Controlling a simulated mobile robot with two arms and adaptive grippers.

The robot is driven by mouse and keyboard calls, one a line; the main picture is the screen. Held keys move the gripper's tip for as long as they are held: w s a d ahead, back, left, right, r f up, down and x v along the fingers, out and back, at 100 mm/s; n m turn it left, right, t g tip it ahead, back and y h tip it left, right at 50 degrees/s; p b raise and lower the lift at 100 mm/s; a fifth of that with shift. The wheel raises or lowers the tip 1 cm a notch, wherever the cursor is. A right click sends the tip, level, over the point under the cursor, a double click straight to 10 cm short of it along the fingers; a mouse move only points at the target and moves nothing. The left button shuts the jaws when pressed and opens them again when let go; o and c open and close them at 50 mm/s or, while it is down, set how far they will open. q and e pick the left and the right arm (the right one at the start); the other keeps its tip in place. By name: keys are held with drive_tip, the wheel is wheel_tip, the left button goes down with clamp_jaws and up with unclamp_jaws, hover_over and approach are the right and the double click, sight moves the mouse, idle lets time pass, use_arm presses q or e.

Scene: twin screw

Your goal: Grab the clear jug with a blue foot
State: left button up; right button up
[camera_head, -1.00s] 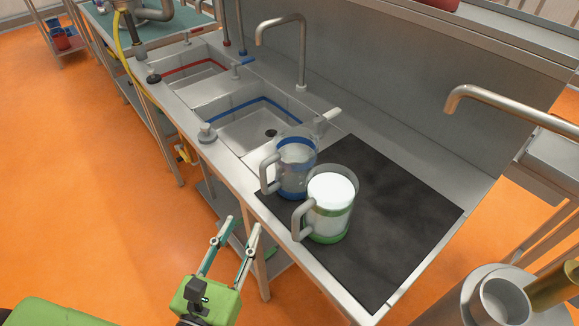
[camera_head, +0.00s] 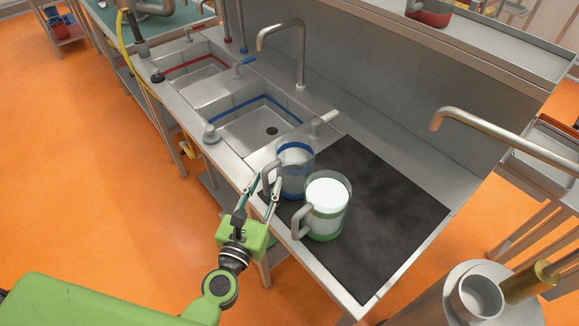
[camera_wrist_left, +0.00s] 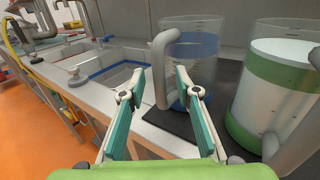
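The clear jug with a blue foot (camera_head: 296,172) stands upright on the black mat, near its left corner. It also shows in the left wrist view (camera_wrist_left: 196,65), its grey handle (camera_wrist_left: 162,70) facing me. My left gripper (camera_head: 266,184) is open, its fingers pointing at the handle. In the left wrist view the fingertips (camera_wrist_left: 158,90) stand apart with the handle between or just beyond them; I cannot tell which. A second jug (camera_head: 326,208) with a green foot and white contents stands close in front, to the right. My right gripper is not in view.
The black mat (camera_head: 395,215) is clear to the right of the jugs. Two sinks (camera_head: 255,122) lie to the left, with taps (camera_head: 300,60) behind them. A metal pot (camera_head: 478,297) is at the lower right.

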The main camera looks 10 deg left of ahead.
use_arm(q)
drive_tip(key=shift+w, duration=0.4)
drive_tip(key=shift+f, duration=0.1)
drive_tip(key=shift+c, duration=0.4)
clamp_jaws()
